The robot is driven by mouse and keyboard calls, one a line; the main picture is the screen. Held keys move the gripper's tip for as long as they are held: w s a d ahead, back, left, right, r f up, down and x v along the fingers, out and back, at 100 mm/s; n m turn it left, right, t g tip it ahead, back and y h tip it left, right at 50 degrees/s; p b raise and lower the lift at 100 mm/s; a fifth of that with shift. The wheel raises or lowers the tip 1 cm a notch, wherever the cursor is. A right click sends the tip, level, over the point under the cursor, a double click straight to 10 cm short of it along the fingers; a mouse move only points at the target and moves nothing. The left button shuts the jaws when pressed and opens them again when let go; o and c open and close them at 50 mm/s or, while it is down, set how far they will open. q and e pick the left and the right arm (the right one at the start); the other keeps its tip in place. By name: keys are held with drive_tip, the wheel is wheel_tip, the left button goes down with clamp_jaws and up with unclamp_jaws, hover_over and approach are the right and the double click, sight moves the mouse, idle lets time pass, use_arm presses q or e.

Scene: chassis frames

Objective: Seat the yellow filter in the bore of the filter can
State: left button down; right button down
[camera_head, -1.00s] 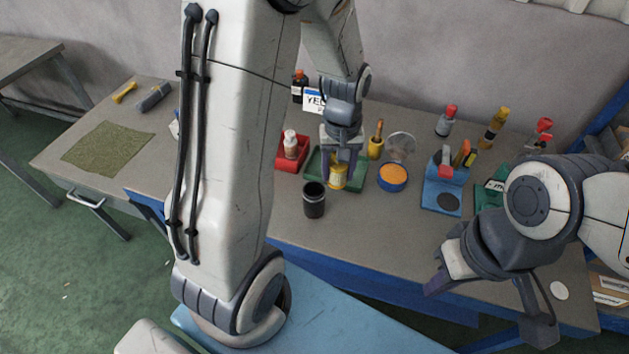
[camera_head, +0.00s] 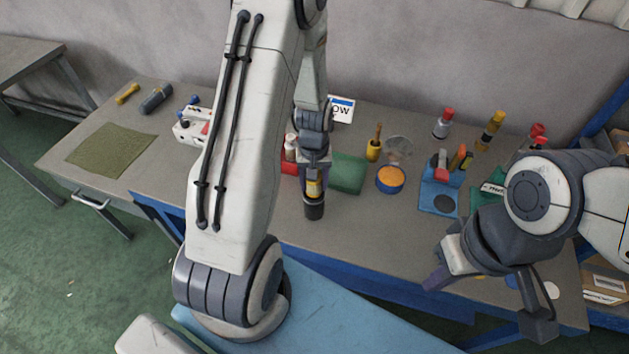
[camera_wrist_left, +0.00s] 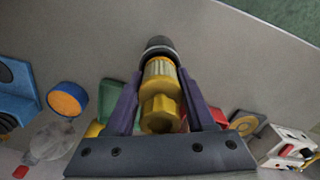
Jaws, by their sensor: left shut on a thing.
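My left gripper (camera_head: 314,178) is shut on the yellow filter (camera_head: 313,189), which hangs upright between its fingers. The filter also shows in the left wrist view (camera_wrist_left: 160,80), with its yellow hex end nearest the camera. The black filter can (camera_head: 314,209) stands on the bench directly below the filter. In the left wrist view the can (camera_wrist_left: 159,45) shows just beyond the filter's far end. Its bore is hidden, so I cannot tell whether the filter's tip is inside or just above it. My right gripper (camera_head: 437,280) is at the bench's front edge, its fingertips partly hidden.
The green tray (camera_head: 348,174) is empty behind the can. A red tray (camera_head: 289,168) with a white-capped bottle stands to its left. An orange-filled blue dish (camera_head: 390,179) and a blue tool holder (camera_head: 440,197) stand to the right.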

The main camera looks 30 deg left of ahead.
use_arm(q)
drive_tip(key=shift+f+b, duration=0.45)
drive_tip(key=shift+f, duration=0.1)
drive_tip(key=shift+c, duration=1.3)
unclamp_jaws()
